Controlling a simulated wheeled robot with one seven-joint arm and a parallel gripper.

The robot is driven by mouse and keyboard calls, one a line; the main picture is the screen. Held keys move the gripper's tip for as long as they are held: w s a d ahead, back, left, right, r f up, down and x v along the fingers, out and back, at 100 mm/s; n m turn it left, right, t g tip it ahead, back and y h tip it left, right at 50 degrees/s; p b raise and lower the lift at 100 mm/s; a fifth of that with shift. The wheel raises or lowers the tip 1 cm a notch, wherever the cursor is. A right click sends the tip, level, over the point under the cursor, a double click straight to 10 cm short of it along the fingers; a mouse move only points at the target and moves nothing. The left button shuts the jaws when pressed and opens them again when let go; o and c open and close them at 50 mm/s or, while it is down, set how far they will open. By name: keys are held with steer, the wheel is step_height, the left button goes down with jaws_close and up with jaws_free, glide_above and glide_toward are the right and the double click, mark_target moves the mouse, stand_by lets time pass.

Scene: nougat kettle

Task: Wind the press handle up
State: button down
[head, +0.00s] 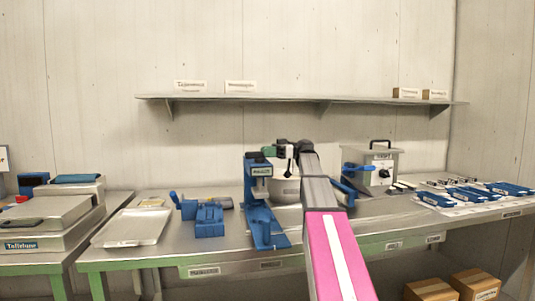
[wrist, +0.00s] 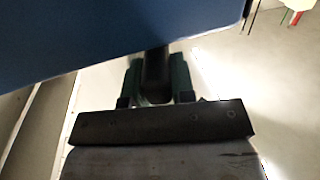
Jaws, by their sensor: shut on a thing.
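The blue press (head: 257,205) stands on the steel table, with a column, a labelled head and a long base toward the table's front edge. My gripper (head: 271,151) is at the right side of the press head, at its top. In the wrist view my gripper's green fingers (wrist: 155,82) are shut on a dark bar, the press handle (wrist: 154,66). A large blue surface of the press (wrist: 110,38) fills the top of that view, close to the fingers. The rest of the handle is hidden.
A pale kettle (head: 287,190) stands behind my arm. A grey box with a blue lever (head: 382,170) is to the right. A blue fixture (head: 209,220) and a metal tray (head: 132,228) are to the left. A shelf (head: 290,99) runs along the wall above.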

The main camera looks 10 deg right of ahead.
stand_by(0.5)
steer(key=c, duration=1)
jaws_free()
steer(key=shift+o, duration=0.2)
